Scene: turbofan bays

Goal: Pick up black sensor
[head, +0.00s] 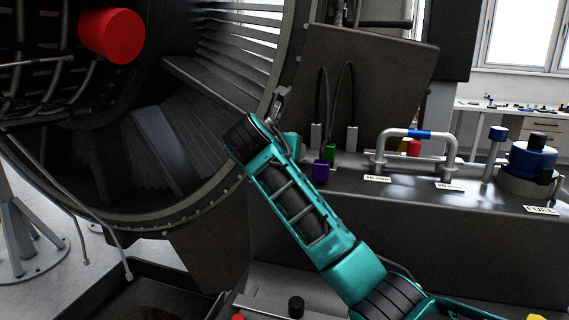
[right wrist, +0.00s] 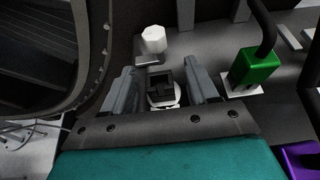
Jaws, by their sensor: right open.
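A black square block with a hollow top, which looks like the black sensor (right wrist: 160,88), stands on a white round base in the right wrist view. My right gripper (right wrist: 164,76) is open, with one grey finger on each side of the block. I cannot tell whether either finger touches it. In the head view my right arm reaches up from the lower right, and its gripper (head: 281,104) is beside the engine opening. The arm hides the block there. My left gripper is not in view.
A green connector (right wrist: 257,68) with a black cable stands right of the gripper, and a purple block (right wrist: 300,158) is nearer. A white hex-shaped knob (right wrist: 153,40) stands just beyond. The engine casing (head: 190,212) curves close on the left. A pipe handle (head: 415,135) stands further right.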

